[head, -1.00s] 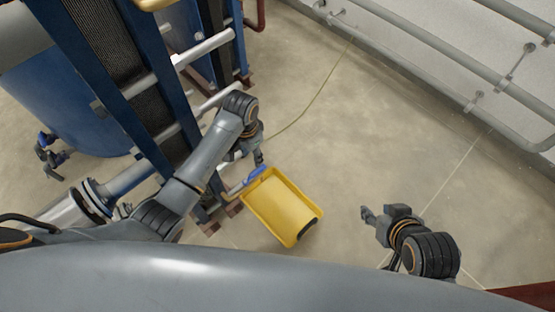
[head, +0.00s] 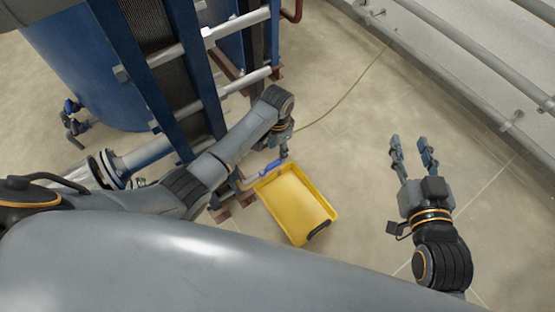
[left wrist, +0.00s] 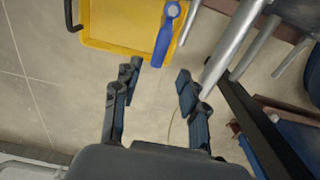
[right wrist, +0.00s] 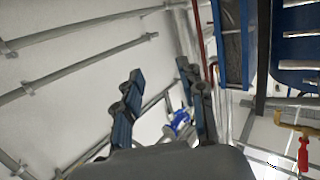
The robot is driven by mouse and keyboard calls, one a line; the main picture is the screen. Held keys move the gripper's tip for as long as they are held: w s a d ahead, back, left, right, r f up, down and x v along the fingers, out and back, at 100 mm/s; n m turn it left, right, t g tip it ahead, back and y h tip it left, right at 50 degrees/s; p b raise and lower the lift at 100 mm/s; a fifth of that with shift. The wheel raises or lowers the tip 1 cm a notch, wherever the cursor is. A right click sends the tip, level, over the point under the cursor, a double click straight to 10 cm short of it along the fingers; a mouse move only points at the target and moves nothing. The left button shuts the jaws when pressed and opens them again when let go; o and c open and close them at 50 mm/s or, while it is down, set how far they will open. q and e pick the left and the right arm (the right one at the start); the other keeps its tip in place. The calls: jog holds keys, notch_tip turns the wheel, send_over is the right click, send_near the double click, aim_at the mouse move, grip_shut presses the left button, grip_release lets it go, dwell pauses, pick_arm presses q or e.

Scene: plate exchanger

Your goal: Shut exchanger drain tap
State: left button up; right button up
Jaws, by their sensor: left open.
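In the left wrist view the blue handle (left wrist: 164,38) runs from a round pivot at the top down toward my fingers, across the tray's rim. My left gripper (head: 284,154) is just beside the handle; in its wrist view it (left wrist: 158,76) is open, with the handle's free end just beyond and between the fingertips, not gripped. My right gripper (head: 411,143) is open and empty, apart to the right.
The yellow tray (head: 316,225) lies on the floor below the tap. A thin cable (head: 345,97) runs across the floor. Pipes (head: 470,75) line the wall at right. A blue tank (head: 75,65) stands left. A red handle (right wrist: 303,152) shows in the right wrist view.

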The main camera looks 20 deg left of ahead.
aim_at(278, 161)
pick_arm(q)
notch_tip(278, 161, down, 4)
jog(key=shift+r+b, duration=0.2)
jog(key=shift+b, duration=0.6)
notch_tip(278, 161, down, 3)
jog(key=shift+r+b, duration=0.1)
jog(key=shift+b, duration=0.6)
pick_arm(e)
notch_tip(278, 161, up, 14)
jog(key=s+a+t+y, duration=0.1)
jog(key=s+t+y, duration=0.1)
jog(key=t, duration=0.7)
jog(key=shift+s+y, duration=0.4)
jog(key=shift+y, duration=0.1)
jog(key=shift+a+f, duration=0.1)
pick_arm(q)
grip_shut()
